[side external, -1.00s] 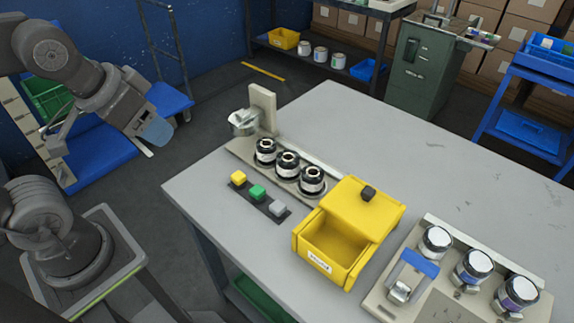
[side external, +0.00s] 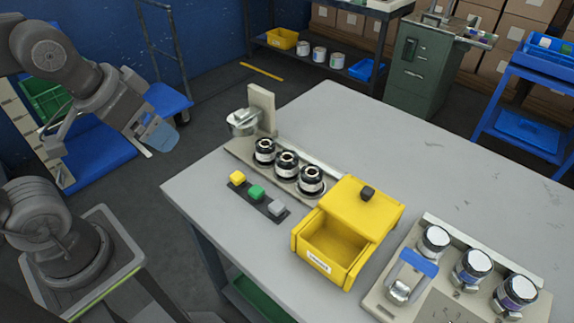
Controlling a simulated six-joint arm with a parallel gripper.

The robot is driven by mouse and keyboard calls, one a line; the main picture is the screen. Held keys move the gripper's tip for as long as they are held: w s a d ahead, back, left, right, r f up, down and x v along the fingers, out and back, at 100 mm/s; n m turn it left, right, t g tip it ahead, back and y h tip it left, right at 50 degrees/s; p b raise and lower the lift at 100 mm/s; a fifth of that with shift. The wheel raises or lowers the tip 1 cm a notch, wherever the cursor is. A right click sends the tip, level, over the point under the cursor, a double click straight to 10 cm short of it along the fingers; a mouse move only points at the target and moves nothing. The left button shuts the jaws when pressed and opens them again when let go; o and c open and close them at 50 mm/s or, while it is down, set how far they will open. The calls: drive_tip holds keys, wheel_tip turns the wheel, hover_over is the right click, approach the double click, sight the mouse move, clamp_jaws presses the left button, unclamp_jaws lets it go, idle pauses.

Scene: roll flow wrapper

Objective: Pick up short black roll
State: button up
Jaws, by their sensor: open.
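From this view I cannot tell which is the short black roll. My gripper (side external: 160,137) is at the upper left, off the table, well apart from the rolls. It is open, and no held object shows at its end. Its fingers are small and partly hidden by their angle.
A yellow bin (side external: 299,242) with a partly closed lid stands right of the rolls. Yellow, green (side external: 256,192) and grey blocks sit in front. A metal part stands on the base's far end. Several jars and a blue-handled device (side external: 418,262) are at right. The table's back (side external: 370,140) is clear.

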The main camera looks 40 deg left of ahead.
drive_tip(key=m+g, duration=0.6)
drive_tip(key=m, duration=1.4)
hover_over(287, 163)
drive_tip(key=w+a, duration=0.2)
wheel_tip(287, 163, down, 13)
wheel_tip(287, 163, down, 9)
drive_tip(key=shift+d+r, duration=0.1)
drive_tip(key=shift+s+d+f, duration=0.1)
drive_tip(key=shift+f, duration=1.3)
drive_tip(key=shift+s+d+f, duration=0.1)
drive_tip(key=shift+f, duration=1.25)
